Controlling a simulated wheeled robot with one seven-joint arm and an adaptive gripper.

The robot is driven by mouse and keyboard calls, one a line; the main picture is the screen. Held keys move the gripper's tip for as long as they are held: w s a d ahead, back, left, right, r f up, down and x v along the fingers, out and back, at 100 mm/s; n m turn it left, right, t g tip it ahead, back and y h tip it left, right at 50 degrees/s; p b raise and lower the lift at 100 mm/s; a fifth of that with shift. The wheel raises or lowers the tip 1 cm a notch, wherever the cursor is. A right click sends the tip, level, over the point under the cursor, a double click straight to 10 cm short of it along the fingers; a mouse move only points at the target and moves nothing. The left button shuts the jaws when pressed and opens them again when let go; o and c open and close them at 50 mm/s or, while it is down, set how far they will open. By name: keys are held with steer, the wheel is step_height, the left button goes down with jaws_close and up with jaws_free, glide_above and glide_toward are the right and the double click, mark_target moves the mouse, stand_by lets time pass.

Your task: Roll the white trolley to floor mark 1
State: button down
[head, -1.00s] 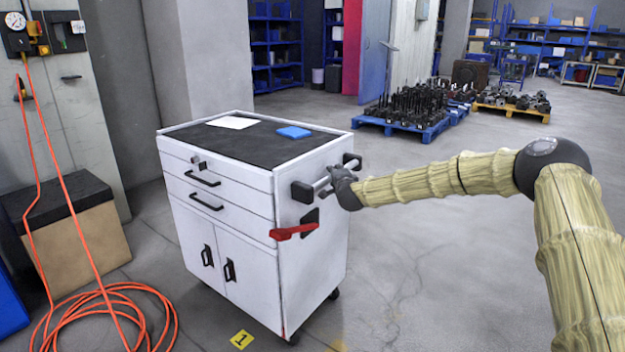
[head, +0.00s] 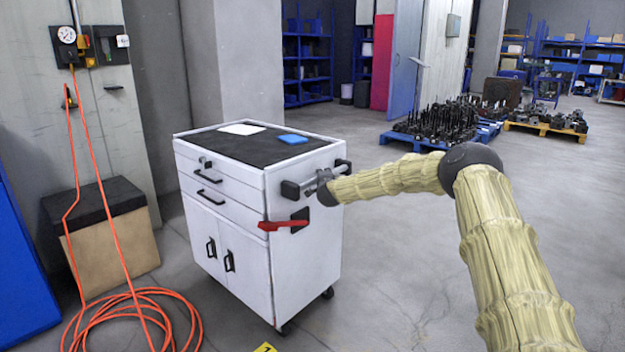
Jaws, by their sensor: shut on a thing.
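The white trolley (head: 310,262) stands left of centre in the head view, with drawers and doors on its front and a black top. My gripper (head: 321,187) is shut on the bar handle (head: 304,187) at the trolley's right side. My arm hides part of the handle. A red lever (head: 284,226) sits below the handle and points left. The yellow floor mark (head: 265,347) is cut off by the bottom edge of the view. It lies just in front and to the left of the trolley's nearest caster (head: 285,328). Its number is mostly out of view.
An orange hose (head: 135,310) lies coiled on the floor left of the trolley. A brown box with a dark top (head: 115,250) stands by the wall. A blue pallet of dark parts (head: 435,130) is behind. The floor to the right is open.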

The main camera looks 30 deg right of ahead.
steer(key=shift+w+a+f, duration=0.1)
steer(key=shift+w, duration=0.1)
steer(key=shift+s, duration=0.1)
steer(key=c, duration=1.3)
jaws_free()
steer(key=shift+o, duration=0.2)
steer(key=v, duration=1.2)
